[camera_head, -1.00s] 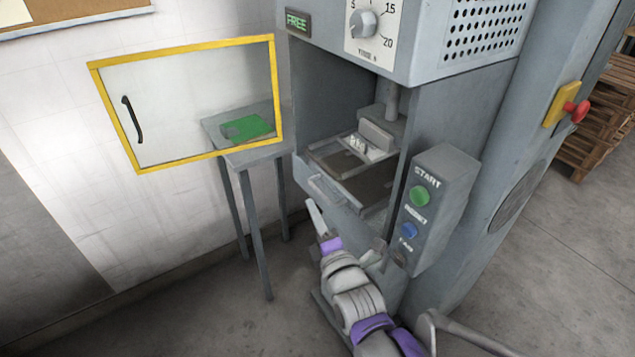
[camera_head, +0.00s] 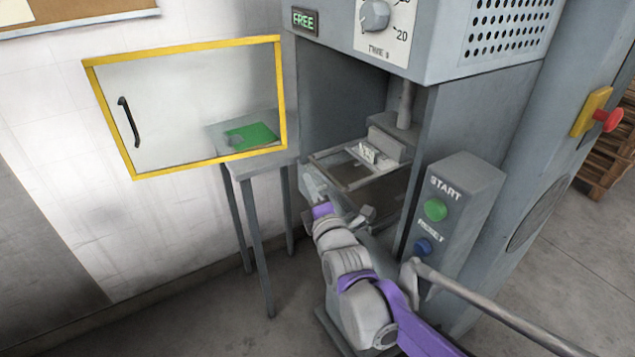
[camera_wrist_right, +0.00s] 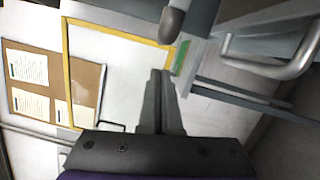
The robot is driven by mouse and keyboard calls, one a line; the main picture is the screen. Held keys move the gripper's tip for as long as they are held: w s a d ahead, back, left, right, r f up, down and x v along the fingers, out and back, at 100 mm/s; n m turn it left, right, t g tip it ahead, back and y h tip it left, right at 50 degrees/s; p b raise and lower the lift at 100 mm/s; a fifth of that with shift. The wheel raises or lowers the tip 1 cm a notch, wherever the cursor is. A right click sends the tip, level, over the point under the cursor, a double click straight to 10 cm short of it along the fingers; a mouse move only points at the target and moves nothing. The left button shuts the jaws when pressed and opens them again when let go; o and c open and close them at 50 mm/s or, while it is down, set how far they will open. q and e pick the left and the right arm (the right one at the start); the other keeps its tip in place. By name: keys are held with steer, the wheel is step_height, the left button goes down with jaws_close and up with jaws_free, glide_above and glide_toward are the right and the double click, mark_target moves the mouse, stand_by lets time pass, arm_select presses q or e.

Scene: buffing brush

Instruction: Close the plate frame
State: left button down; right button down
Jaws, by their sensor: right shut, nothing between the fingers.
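The plate frame (camera_head: 345,180) is a thin grey metal frame inside the machine's open bay. It appears raised at an angle above the dark bed (camera_head: 385,203), with a small pale block and the press head behind it. My right gripper (camera_head: 311,180) is shut and empty at the front left of the bay, close to the frame's front edge. I cannot tell whether it touches the frame. In the right wrist view, its two fingers (camera_wrist_right: 161,95) are together, and a grey metal handle (camera_wrist_right: 290,62) shows to their right. My left gripper is out of view.
A yellow-edged clear door (camera_head: 190,105) stands open at the left. Behind it, a small table (camera_head: 255,166) carries a green item (camera_head: 250,136). A control box with a green START button (camera_head: 435,209) and blue RESET button (camera_head: 423,247) stands right of the bay.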

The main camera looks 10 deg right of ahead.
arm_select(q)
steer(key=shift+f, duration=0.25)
arm_select(e)
steer(key=shift+w+d+r, duration=0.15)
steer(key=shift+d, duration=0.35)
steer(key=shift+w+d+r, duration=0.1)
steer(key=shift+w+d, duration=0.05)
steer(key=shift+d, duration=0.35)
